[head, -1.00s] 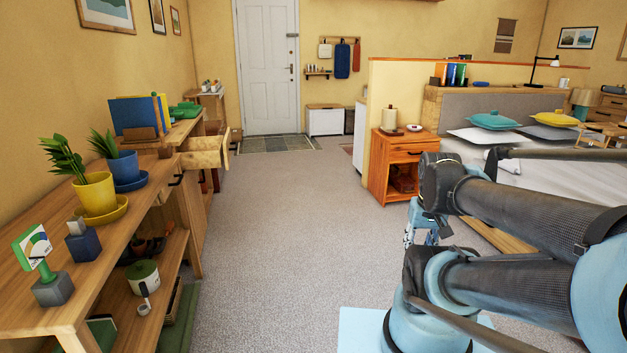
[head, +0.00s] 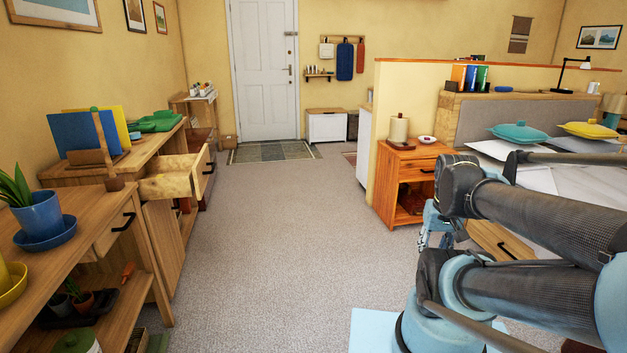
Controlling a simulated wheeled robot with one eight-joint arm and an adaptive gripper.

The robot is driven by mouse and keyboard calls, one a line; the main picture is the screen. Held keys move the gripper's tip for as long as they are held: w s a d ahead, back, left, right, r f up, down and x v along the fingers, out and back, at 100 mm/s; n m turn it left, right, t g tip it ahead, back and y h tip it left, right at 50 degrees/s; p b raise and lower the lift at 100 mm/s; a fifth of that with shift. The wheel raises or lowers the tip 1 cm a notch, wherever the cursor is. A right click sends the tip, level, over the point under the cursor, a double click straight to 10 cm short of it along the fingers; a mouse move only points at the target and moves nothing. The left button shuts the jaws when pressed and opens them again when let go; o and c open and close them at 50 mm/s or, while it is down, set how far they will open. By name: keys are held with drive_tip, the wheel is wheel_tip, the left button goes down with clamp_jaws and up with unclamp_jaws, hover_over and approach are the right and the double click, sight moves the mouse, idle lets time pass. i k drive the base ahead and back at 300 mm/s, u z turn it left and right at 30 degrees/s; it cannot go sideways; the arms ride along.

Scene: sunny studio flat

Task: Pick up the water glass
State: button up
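I cannot make out a water glass in the head view. A small pale cup-like item (head: 593,87) stands beside the lamp on the ledge behind the bed, too small to identify. My gripper (head: 430,240) hangs low behind my folded arm, in front of the orange wooden cabinet. It is small and partly hidden by the arm, so its fingers cannot be read. I see nothing held in it.
Carpet (head: 270,230) is clear straight ahead to the white door (head: 263,70). An open drawer (head: 178,180) juts from the left desk. A plant shelf (head: 75,235) is close on the left. The orange cabinet (head: 408,170) and bed (head: 545,180) are on the right.

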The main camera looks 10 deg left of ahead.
sight(133, 124)
drive_tip(key=u, duration=0.15)
drive_tip(key=i, duration=1.15)
drive_tip(key=u, duration=0.65)
drive_tip(key=i, duration=0.95)
drive_tip(key=u, duration=1.2)
drive_tip(key=i, duration=0.85)
drive_tip(key=u, duration=0.5)
